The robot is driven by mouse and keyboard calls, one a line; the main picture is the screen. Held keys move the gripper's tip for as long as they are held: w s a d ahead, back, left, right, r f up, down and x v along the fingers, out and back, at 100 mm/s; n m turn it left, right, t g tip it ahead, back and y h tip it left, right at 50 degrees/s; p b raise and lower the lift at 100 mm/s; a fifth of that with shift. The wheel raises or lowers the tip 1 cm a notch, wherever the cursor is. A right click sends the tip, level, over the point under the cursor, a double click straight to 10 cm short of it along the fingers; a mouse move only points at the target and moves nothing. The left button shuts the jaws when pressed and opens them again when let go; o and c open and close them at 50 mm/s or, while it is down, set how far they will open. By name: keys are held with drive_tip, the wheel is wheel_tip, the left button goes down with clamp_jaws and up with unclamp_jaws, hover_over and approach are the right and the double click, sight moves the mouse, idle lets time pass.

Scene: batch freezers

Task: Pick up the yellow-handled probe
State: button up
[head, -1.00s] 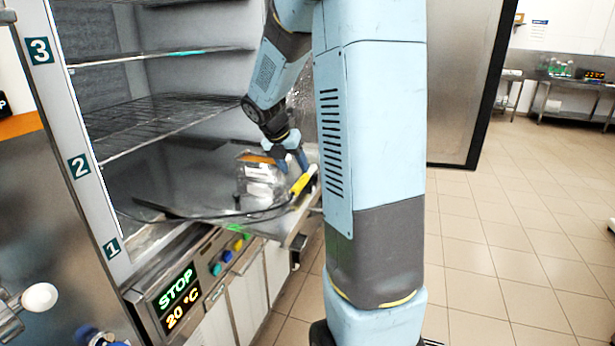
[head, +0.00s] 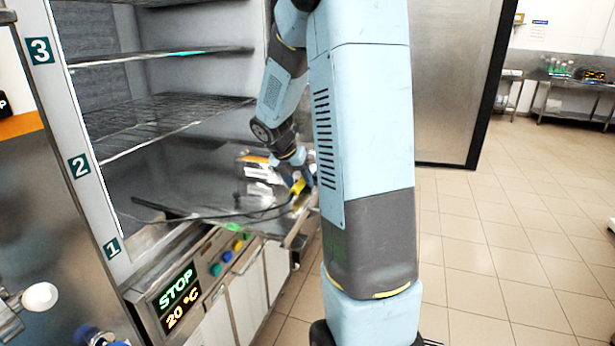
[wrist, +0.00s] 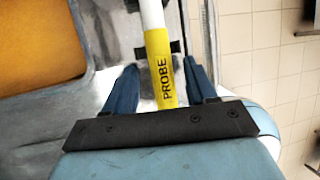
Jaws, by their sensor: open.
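The yellow-handled probe (head: 299,187) lies on the bottom shelf level near the front right edge of the open freezer. In the wrist view its yellow handle (wrist: 162,70), lettered PROBE, runs between my two blue fingers, with a white part beyond it. My gripper (wrist: 160,82) is open, one finger on each side of the handle, with gaps visible on both sides. In the head view my gripper (head: 298,176) is at the handle and partly covers it. A dark cable (head: 200,218) curves left across the shelf.
A clear package with orange on it (head: 256,168) sits just left of my gripper. A wire rack (head: 160,122) spans above on the left. The control panel reading STOP 20 °C (head: 176,298) is below. The floor to the right is clear.

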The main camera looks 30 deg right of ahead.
drive_tip(key=shift+f, duration=0.2)
idle(0.3)
drive_tip(key=shift+c, duration=0.2)
clamp_jaws()
idle(0.3)
